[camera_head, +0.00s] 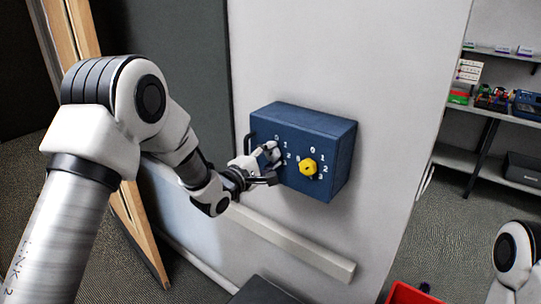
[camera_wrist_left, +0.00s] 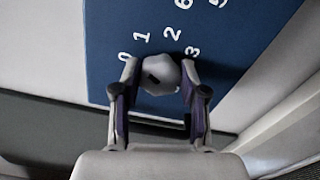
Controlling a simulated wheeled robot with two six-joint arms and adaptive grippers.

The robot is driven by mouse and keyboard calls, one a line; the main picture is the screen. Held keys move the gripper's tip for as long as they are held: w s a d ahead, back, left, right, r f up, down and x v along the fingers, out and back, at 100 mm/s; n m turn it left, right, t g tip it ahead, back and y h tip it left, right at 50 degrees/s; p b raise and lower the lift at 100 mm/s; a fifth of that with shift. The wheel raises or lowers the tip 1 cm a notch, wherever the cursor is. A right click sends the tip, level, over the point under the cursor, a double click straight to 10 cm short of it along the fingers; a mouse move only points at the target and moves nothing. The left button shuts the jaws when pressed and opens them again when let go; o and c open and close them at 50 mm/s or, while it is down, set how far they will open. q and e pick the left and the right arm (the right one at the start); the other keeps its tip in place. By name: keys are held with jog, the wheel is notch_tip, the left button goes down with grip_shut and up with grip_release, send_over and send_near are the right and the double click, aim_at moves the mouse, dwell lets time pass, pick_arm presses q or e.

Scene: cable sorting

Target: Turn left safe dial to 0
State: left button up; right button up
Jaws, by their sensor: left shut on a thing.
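A dark blue safe box (camera_head: 330,140) is fixed to the pale wall, with two dials on its front. The left dial is light grey and shows in the left wrist view (camera_wrist_left: 160,70); in the head view my gripper largely hides it. White numbers 0, 1, 2 and 3 curve around it. A dark mark shows on the dial's face, but which number it points to I cannot tell. My left gripper (camera_head: 268,164) is at the left dial, its two fingers shut on the dial from both sides. The right dial (camera_head: 308,167) is yellow and untouched. My right gripper is out of view.
A pale horizontal rail (camera_head: 290,242) runs along the wall below the safe. A wooden frame (camera_head: 140,235) stands at the left. Shelves with assorted items (camera_head: 495,102) are at the right, and a red bin (camera_head: 410,294) is at the bottom edge.

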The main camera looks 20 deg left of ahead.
pick_arm(q)
jog(key=n+p, duration=0.1)
jog(key=n, duration=0.5)
jog(key=shift+a, duration=0.1)
dwell(0.6)
jog(key=o, duration=1.1)
jog(key=shift+o, duration=0.2)
jog(key=v, duration=1.2)
